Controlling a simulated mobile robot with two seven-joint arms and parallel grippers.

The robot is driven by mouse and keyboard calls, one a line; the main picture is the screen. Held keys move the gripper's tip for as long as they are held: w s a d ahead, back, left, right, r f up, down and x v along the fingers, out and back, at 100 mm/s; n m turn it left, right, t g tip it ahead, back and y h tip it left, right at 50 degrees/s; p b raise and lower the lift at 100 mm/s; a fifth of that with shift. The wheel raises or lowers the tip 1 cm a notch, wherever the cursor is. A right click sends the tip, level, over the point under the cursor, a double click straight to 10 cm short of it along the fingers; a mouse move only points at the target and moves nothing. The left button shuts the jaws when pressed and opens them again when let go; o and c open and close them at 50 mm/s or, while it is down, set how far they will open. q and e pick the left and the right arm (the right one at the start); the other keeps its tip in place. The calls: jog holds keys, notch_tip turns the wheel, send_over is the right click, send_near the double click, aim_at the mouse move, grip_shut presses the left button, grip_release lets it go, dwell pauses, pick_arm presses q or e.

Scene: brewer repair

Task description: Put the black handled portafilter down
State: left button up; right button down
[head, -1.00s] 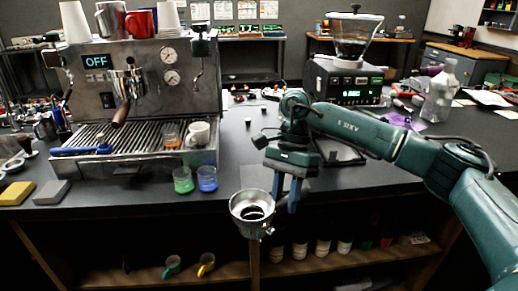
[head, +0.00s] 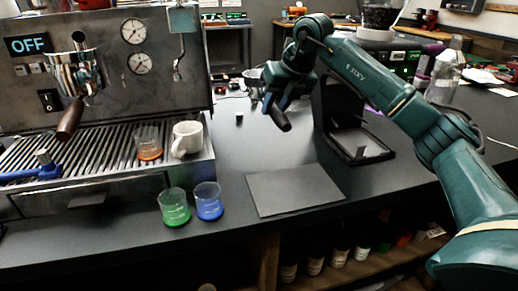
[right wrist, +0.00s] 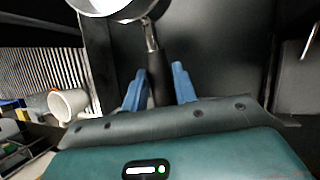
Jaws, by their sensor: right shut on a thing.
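My right gripper (head: 284,102) is shut on the black handle (head: 280,119) of the portafilter, above the counter and to the right of the espresso machine. In the right wrist view, the blue fingertips (right wrist: 160,85) lie on both sides of the handle (right wrist: 160,72). The metal neck (right wrist: 150,35) and part of the bright round basket (right wrist: 103,4) show at the top edge. In the head view, a little of the metal head (head: 253,77) shows behind the gripper. I cannot tell whether the portafilter touches the counter. My left gripper is out of view.
A dark flat mat (head: 296,190) lies bare near the counter's front edge. The espresso machine (head: 105,70) at left holds a wooden-handled portafilter (head: 72,118). Green (head: 174,208) and blue (head: 209,202) cups stand before it. A black stand (head: 365,147) is right of the gripper.

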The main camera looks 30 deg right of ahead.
jog(key=shift+w+d+r+m, duration=0.1)
jog(key=shift+w+d+m, duration=0.1)
jog(key=shift+w+m, duration=0.2)
jog(key=shift+h, duration=0.3)
notch_tip(320, 180, down, 5)
jog(key=shift+d, duration=0.15)
jog(key=shift+f, duration=0.95)
notch_tip(320, 180, down, 3)
jog(key=shift+r+b, duration=0.1)
jog(key=shift+b, duration=0.2)
jog(key=c, duration=1.1)
grip_release()
jog(key=v, duration=1.2)
